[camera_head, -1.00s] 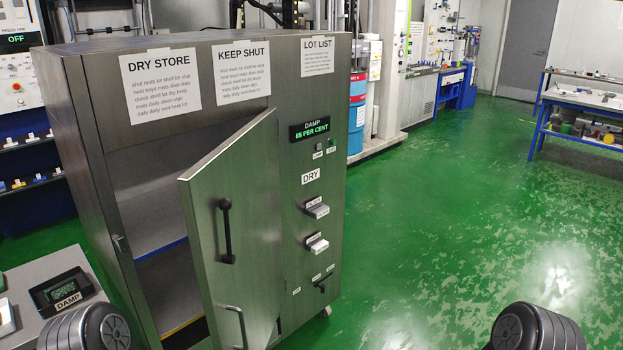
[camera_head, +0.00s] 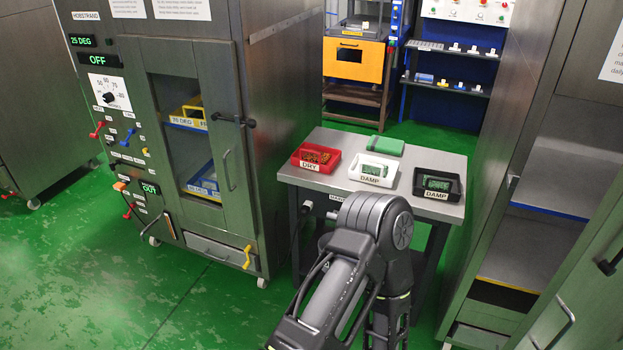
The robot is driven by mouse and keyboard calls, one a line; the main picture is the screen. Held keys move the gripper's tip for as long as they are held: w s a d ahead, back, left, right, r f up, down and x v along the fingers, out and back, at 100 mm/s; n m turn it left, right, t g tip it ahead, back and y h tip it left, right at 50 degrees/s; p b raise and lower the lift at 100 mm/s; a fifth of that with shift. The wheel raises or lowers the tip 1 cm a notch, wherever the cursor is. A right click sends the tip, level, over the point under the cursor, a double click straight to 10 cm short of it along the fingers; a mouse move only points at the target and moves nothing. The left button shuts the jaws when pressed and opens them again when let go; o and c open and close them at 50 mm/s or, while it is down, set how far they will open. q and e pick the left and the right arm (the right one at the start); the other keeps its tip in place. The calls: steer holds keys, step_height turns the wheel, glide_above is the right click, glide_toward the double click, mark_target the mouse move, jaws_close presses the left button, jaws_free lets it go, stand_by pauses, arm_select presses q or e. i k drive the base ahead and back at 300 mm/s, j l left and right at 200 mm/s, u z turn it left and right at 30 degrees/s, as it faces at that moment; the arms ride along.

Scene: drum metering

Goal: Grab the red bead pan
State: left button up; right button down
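The red bead pan (camera_head: 325,167) sits on the left part of a small grey table (camera_head: 385,189). It is a shallow red tray with brownish beads in it and a white DRY label on its front. One of my arms rises from the bottom centre, with its rounded dark joint in front of the table's front edge and below the pan in the picture. No gripper fingers show in this view. The pan is not covered by the arm.
A steel cabinet (camera_head: 207,230) with a glazed door stands left. An open cabinet (camera_head: 535,185) stands right, its door ajar. Green floor is clear at lower left.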

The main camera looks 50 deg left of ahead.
mark_target(310, 157)
steer(key=u, duration=1.35)
